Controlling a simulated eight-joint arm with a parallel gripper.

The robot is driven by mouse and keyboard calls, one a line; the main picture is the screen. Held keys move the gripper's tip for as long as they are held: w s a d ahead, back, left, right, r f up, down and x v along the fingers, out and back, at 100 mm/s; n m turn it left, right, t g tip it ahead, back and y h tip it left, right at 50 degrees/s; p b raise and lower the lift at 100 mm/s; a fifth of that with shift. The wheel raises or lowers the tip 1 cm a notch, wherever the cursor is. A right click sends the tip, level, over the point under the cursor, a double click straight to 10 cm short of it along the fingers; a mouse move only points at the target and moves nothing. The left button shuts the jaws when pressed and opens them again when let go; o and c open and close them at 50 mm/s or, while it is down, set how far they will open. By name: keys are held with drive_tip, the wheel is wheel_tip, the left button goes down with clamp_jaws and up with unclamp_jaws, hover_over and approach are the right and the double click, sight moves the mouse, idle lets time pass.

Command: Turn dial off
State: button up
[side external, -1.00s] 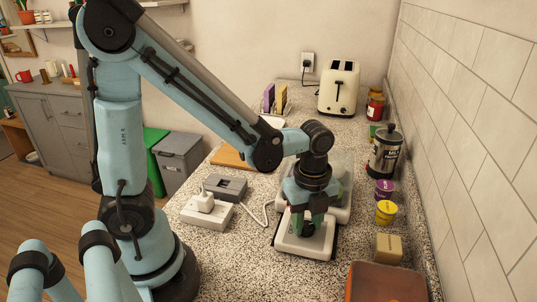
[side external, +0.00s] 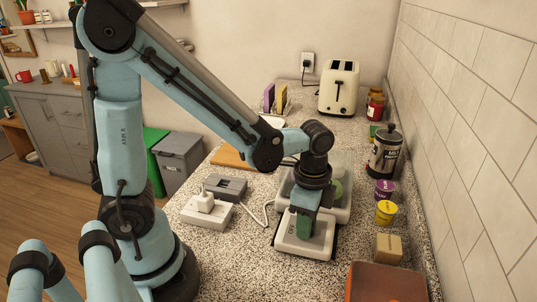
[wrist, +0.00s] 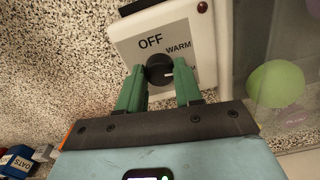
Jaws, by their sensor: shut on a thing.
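The black dial (wrist: 159,70) is on the sloped white front panel of a countertop appliance (wrist: 122,40), in the wrist view. The panel shows the words OFF and WARM, and another label is partly hidden by a finger. The dial's white mark points right, below WARM and away from OFF. My gripper (wrist: 159,82) has its green fingers on either side of the dial, shut on it. In the side view my gripper (side external: 313,228) is over the appliance's front panel and hides the dial.
The appliance's clear container (side external: 341,205) stands behind my gripper. Purple (side external: 384,190) and yellow (side external: 386,212) cups, a tan block (side external: 388,248) and a brown-red box (side external: 385,283) are to the right. A grey-white power block (side external: 206,213) lies left.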

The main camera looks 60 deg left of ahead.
drive_tip(key=shift+n, duration=0.7)
drive_tip(key=o, duration=1)
drive_tip(key=shift+o, duration=0.2)
wheel_tip(320, 180, up, 12)
idle(0.4)
drive_tip(key=a+n+t, duration=0.1)
drive_tip(key=n+t, duration=0.1)
drive_tip(key=n, duration=0.1)
drive_tip(key=s+a+f+n+t, duration=0.1)
drive_tip(key=a+n+t, duration=0.1)
drive_tip(key=n, duration=0.1)
drive_tip(key=a+f+n+t, duration=0.1)
drive_tip(key=n+t, duration=0.2)
drive_tip(key=shift+s+a, duration=0.3)
drive_tip(key=shift+a, duration=0.05)
